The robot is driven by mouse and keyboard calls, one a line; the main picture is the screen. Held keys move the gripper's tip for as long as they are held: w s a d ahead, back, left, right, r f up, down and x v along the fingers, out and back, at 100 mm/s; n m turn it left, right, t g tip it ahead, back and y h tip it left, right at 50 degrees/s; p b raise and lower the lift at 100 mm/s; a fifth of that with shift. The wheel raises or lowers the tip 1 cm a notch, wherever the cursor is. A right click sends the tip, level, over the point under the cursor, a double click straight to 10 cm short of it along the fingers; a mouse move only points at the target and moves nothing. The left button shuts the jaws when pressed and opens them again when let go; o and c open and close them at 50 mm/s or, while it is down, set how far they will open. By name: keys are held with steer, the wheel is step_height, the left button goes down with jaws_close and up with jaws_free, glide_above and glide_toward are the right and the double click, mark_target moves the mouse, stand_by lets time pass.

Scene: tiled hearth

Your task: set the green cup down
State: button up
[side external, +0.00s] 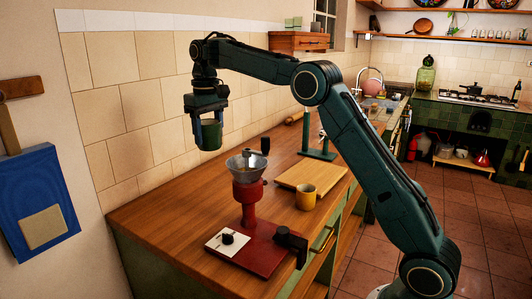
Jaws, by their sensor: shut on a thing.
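The green cup (209,138) hangs upright in the side external view, above the left part of the wooden counter (160,213). My gripper (207,117) points down and is shut on the cup near its rim. The fingers partly cover the cup's upper part. There is clear air between the cup and the counter. The cup is above and to the left of the grinder's metal funnel in the picture.
A red grinder (247,198) with a metal funnel stands on a red base. The counter's left part is bare, against the tiled wall.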

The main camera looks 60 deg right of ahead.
steer(key=s+d+m, duration=0.3)
steer(key=d+m, duration=0.8)
steer(key=d, duration=0.1)
steer(key=s+d+m, duration=0.3)
steer(key=d+m, duration=0.7)
steer(key=d, duration=0.2)
steer(key=shift+m, duration=0.3)
steer(key=shift+s+d+f, duration=0.15)
steer(key=shift+f, duration=2.45)
step_height(320, 180, down, 20)
steer(key=shift+r, duration=0.2)
steer(key=shift+f, duration=0.25)
steer(key=o, duration=1.1)
steer(key=shift+c, duration=0.2)
steer(key=shift+r, duration=0.15)
